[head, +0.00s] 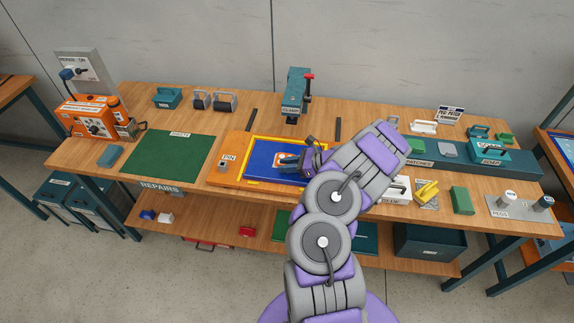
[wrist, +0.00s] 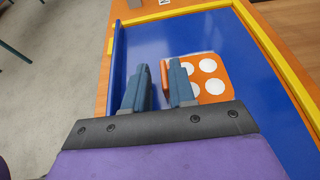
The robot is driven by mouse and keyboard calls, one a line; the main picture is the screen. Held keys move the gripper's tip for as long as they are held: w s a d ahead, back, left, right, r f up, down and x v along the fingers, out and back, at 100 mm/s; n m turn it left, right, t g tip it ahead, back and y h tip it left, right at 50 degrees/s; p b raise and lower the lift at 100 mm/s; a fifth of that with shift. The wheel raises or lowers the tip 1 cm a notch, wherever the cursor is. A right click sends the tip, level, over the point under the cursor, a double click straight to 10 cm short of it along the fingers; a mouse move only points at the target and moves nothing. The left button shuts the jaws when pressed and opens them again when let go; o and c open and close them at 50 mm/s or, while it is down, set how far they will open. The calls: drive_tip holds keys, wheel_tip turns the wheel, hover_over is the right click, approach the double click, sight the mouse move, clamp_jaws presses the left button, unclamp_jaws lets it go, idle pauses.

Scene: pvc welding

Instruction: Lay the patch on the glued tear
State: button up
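A blue PVC sheet (head: 262,153) lies in a yellow-edged frame at the middle of the bench; it also shows in the wrist view (wrist: 150,36). On it, in the wrist view, lies a flat orange square with white round spots (wrist: 212,78), partly hidden by my right finger. I cannot tell whether this is the patch or the marked tear. A small upright orange tab (wrist: 165,77) stands between my fingers, close against the right one. My gripper (wrist: 157,84) is low over the sheet, its fingers apart, with a gap left of the tab. In the head view my gripper (head: 284,160) is small.
A green mat (head: 168,155) lies left of the frame. A teal clamp press (head: 295,92) stands behind it. A teal tray strip labelled patches (head: 420,162), a yellow tool (head: 426,192) and a green block (head: 462,200) are to the right. My arm hides the bench's front middle.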

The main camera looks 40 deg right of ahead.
drive_tip(key=shift+o, duration=0.8)
drive_tip(key=shift+f, duration=0.1)
drive_tip(key=shift+d, duration=0.1)
